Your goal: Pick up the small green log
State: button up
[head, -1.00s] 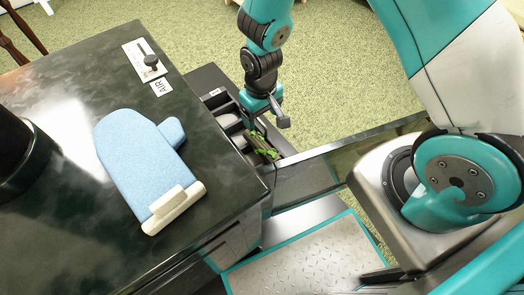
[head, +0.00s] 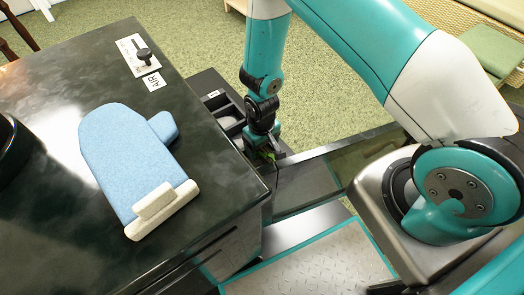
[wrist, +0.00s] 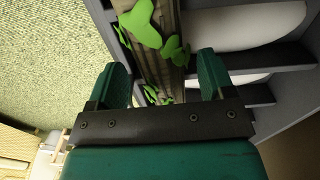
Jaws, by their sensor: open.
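The small log (wrist: 152,62), brown-grey with bright green leaves, lies in a compartment of the open drawer. My gripper (wrist: 165,80) is open, with one green finger on each side of the log in the wrist view. The fingers appear apart from the log, and I cannot tell how far down they reach beside it.
The open drawer (head: 209,82) has dark dividers, with white items (wrist: 255,25) in neighbouring compartments. A blue oven mitt (head: 130,160) lies on the dark marble counter (head: 75,235). An "AIR" label (head: 153,82) and a knob (head: 144,54) sit near the counter's far edge.

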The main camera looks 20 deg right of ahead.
jog(key=shift+f, duration=0.7)
jog(key=shift+r, duration=0.1)
jog(key=c, duration=1.1)
jog(key=shift+o, duration=0.2)
